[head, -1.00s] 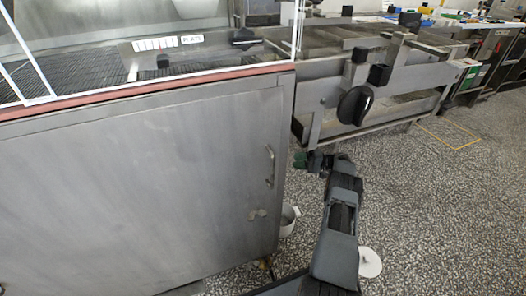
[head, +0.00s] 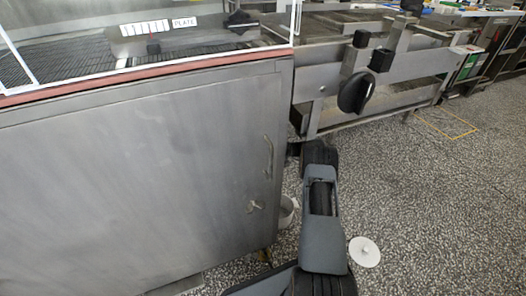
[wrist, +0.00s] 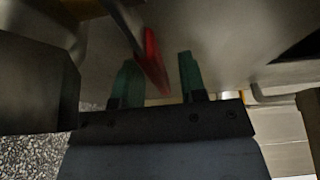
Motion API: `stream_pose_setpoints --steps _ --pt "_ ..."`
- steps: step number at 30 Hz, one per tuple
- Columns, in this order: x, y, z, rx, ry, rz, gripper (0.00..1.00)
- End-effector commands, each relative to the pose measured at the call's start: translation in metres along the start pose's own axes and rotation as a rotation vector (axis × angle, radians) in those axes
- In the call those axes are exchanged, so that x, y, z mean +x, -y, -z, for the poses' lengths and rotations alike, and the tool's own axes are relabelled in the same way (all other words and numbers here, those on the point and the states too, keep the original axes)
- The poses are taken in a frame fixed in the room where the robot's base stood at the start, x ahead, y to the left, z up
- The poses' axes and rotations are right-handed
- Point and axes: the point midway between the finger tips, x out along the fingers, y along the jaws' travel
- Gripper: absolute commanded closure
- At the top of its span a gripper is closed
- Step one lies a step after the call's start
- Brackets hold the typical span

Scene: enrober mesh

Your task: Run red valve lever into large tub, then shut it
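The red valve lever (wrist: 154,62) shows in the wrist view, slanting down between the two green fingertips of my gripper (wrist: 160,75). My gripper is open, with gaps showing on both sides of the lever. I cannot tell how deep the lever sits between the fingers. In the head view the gripper and lever are hidden past the cabinet's right edge. A pale tub (head: 287,211) stands on the floor beside the cabinet, partly hidden by the cabinet and my arm. I cannot tell if it is the large tub.
The steel cabinet (head: 140,190) fills the left of the head view. A conveyor frame (head: 330,85) with a black knob (head: 356,92) stands at the back. A white round disc (head: 364,251) lies on the speckled floor. Open floor lies to the right.

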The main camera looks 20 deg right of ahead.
Motion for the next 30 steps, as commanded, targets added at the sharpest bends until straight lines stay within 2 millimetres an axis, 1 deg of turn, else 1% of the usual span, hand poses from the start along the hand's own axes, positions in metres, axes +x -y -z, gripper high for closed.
stream_pose_setpoints --steps 3,12,24,30 --pt "0.0048 -0.0004 -0.0003 0.001 0.0 0.0 0.62" --pt "0.0061 -0.0001 -0.0004 0.001 0.001 0.0 0.62" --pt "0.0059 -0.0001 -0.0004 0.001 0.001 0.0 1.0" --pt "0.0058 -0.0002 -0.0004 0.001 0.001 0.0 1.0"
